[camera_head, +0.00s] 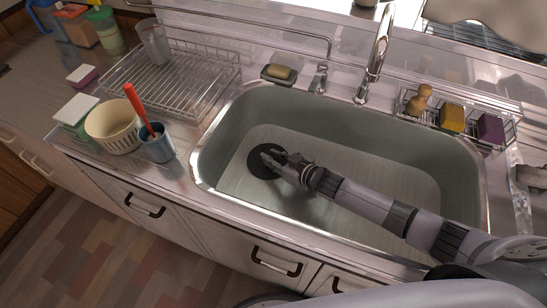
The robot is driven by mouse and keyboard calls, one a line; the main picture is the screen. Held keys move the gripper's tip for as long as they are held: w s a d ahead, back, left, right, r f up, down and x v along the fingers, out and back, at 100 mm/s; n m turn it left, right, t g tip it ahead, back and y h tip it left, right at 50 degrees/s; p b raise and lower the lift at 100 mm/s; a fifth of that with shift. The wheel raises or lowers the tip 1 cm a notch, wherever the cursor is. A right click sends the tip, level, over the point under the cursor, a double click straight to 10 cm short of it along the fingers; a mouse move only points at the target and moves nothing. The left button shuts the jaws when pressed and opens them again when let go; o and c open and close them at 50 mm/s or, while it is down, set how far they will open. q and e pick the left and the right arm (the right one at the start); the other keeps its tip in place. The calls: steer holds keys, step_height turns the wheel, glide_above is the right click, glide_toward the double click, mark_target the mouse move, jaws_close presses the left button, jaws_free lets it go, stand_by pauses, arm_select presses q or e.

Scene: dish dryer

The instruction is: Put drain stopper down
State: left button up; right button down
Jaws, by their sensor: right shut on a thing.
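The drain stopper (260,165) is a dark round disc low in the left part of the sink (240,188). My right gripper (269,157) reaches into the sink from the right and is shut on the stopper. Its fingers cover part of the disc. I cannot tell whether the stopper touches the sink floor. The drain opening is not visible. My left gripper is not in view.
A faucet (377,45) stands behind the sink. A wire dish rack (178,82), a cream basket (112,128) and a blue cup (158,146) are on the left counter. A caddy with sponges (452,117) is at the back right.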

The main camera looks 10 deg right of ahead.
steer(key=shift+s+f, duration=0.15)
steer(key=shift+f, duration=0.2)
steer(key=c, duration=1.8)
jaws_free()
steer(key=shift+f, duration=0.1)
steer(key=o, duration=0.4)
steer(key=shift+s+f, duration=0.2)
steer(key=shift+c, duration=0.2)
steer(key=shift+r, duration=0.2)
steer(key=shift+w+a+r+p, duration=0.1)
steer(key=shift+w+r+p, duration=0.05)
steer(key=shift+r+p, duration=0.35)
steer(key=p+v, duration=0.1)
steer(key=v, duration=1.1)
steer(key=shift+w+r, duration=0.2)
